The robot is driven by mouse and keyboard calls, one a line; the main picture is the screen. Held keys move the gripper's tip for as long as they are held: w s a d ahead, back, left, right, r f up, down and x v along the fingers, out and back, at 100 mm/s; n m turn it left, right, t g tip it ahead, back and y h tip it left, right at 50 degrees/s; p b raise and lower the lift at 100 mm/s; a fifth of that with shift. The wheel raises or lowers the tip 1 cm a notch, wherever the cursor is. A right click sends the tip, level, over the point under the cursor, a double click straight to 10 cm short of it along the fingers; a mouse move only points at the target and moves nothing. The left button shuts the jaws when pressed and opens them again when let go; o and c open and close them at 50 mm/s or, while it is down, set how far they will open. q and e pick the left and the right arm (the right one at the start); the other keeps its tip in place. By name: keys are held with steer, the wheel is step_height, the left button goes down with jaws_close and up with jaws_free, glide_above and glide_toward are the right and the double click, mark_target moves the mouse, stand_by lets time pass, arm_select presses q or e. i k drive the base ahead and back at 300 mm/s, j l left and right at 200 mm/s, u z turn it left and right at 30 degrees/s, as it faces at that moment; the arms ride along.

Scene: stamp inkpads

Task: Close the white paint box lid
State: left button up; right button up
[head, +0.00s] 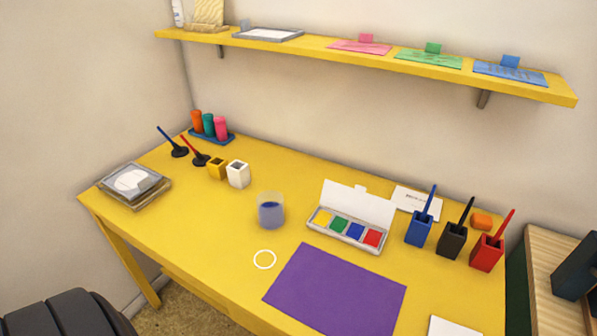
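The white paint box (346,234) lies on the yellow table, right of the middle in the head view. Its white lid (358,203) stands raised along the back edge, so the box is open. Yellow, green, blue and red paint squares show in its tray. Neither of my grippers shows in this view.
A clear cup with dark liquid (271,212) stands left of the box. Blue (419,229), black (453,239) and red (487,252) holders with brushes stand to its right. A white card (416,202) lies behind.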

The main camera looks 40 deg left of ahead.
mark_target(356, 203)
steer(key=u, duration=0.8)
steer(key=j+z, duration=0.2)
steer(key=z, duration=0.25)
steer(key=j+z, duration=0.25)
steer(key=z, duration=0.25)
steer(key=j+z, duration=0.2)
steer(key=z, duration=0.25)
